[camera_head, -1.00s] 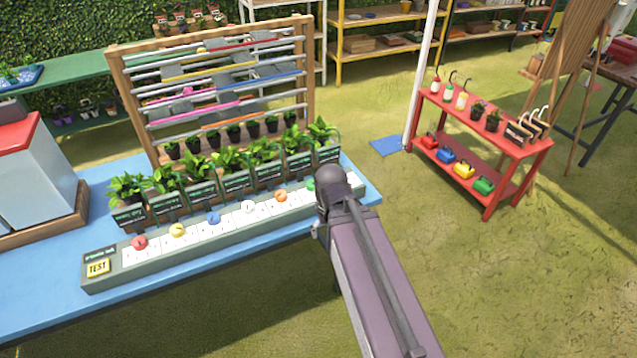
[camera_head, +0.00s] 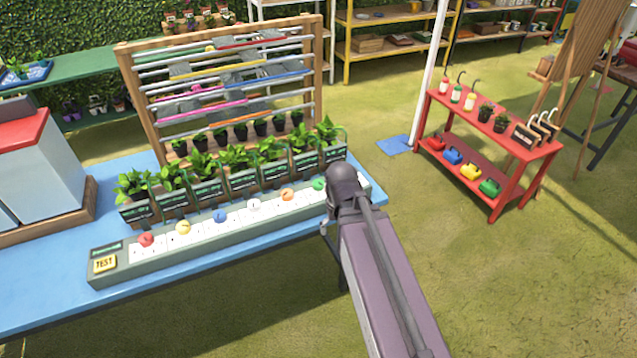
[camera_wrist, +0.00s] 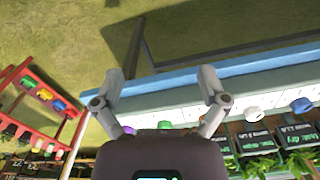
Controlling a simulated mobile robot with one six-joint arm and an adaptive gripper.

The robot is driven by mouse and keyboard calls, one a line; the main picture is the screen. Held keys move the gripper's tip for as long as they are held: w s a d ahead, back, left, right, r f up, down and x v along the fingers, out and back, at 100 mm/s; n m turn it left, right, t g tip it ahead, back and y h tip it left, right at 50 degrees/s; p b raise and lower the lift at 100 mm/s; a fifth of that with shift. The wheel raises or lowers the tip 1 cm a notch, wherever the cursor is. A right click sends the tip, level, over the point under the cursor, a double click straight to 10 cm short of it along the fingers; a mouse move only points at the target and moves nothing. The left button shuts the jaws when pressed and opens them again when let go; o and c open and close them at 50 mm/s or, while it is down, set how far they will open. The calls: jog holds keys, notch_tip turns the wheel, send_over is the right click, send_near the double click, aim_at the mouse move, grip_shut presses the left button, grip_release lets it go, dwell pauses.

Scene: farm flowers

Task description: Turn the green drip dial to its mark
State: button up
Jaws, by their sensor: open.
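The long grey drip panel (camera_head: 170,262) lies along the front edge of the blue table, with a row of coloured dials on white scales. The green dial (camera_head: 319,184) is near its right end, just left of my dark arm end. In the wrist view the green dial (camera_wrist: 165,125) shows between the bases of my gripper's fingers, close to the palm edge. My gripper (camera_wrist: 161,78) is open and empty, its two grey fingers spread apart above the panel. The green dial's mark is too small to make out.
An orange dial (camera_head: 287,194) sits just left of the green one. Potted seedlings (camera_head: 240,168) stand in a row right behind the panel, before a wooden rack (camera_head: 128,90). A red stand (camera_head: 500,140) is off to the right, with open grass between.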

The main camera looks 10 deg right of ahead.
aim_at(319, 183)
jog(key=w+r+n+p, duration=0.1)
jog(key=w+r+p, duration=0.1)
jog(key=w, duration=1.1)
jog(key=w+r+n+p, duration=0.1)
jog(key=w+r+p, duration=0.2)
jog(key=w, duration=1)
jog(key=shift+w+d+r+p, duration=0.2)
jog(key=shift+w+r+p, duration=0.15)
jog(key=shift+r, duration=0.1)
jog(key=shift+f, duration=0.15)
notch_tip(319, 183, down, 14)
jog(key=b, duration=1.3)
jog(key=shift+a+r+b, duration=0.15)
jog(key=shift+r+b, duration=0.1)
jog(key=shift+b, duration=0.15)
jog(key=c, duration=1.1)
